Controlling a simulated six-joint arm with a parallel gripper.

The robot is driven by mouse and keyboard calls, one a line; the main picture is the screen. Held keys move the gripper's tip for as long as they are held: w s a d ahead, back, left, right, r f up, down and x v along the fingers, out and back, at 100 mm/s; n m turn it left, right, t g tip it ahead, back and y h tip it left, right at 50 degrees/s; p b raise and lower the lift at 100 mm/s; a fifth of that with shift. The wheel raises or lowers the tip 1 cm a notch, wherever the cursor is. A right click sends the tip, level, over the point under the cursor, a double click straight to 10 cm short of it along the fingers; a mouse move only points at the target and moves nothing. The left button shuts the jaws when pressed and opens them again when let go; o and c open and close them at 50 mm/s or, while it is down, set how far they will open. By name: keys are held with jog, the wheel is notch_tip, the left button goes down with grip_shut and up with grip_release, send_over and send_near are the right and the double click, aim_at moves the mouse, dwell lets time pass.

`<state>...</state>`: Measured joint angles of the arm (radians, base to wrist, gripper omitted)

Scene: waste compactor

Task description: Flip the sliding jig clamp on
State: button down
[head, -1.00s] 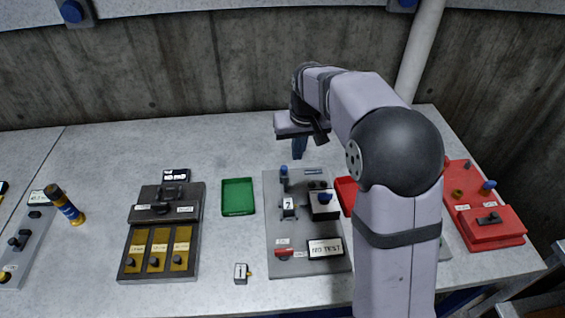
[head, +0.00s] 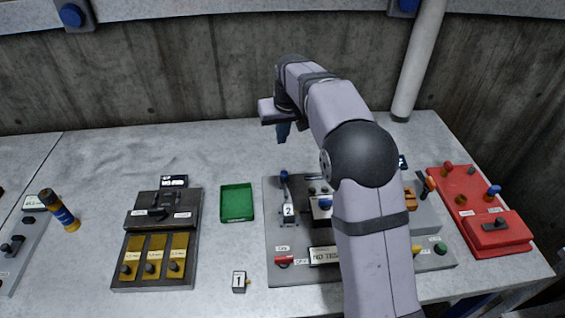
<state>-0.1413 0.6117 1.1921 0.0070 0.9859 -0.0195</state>
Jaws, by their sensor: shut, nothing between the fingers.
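A grey test panel (head: 274,240) lies on the bench at the middle right. At its back left, a blue-knobbed lever (head: 284,177) stands behind a small block marked 2 (head: 288,210). To the right of that block is a blue-topped part (head: 324,202), partly hidden by my arm. I cannot tell for sure which of these is the sliding jig clamp, or whether it is on. My gripper (head: 283,133) is shut and empty, pointing down. In the picture it is above and behind the blue-knobbed lever, apart from it.
A green tray (head: 237,203) and a dark panel with brass plates (head: 128,232) are left of the grey panel. A block marked 1 (head: 239,282) lies in front. A red box with levers (head: 490,232) is at right. My arm crosses the grey panel's middle.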

aim_at(283, 177)
jog(key=shift+f, duration=0.15)
jog(key=f+p, duration=0.1)
jog(key=f, duration=0.2)
jog(key=f+p, duration=0.2)
jog(key=f, duration=0.1)
jog(key=w+f+p, duration=0.1)
jog(key=f, duration=0.2)
jog(key=shift+a+f, duration=0.1)
jog(key=shift+s+f+p, duration=0.25)
jog(key=shift+s+p, duration=0.35)
jog(key=shift+s, duration=0.2)
jog(key=shift+s, duration=0.1)
jog(key=shift+s+f+b, duration=0.1)
jog(key=shift+s+b, duration=0.45)
jog(key=shift+s, duration=1.2)
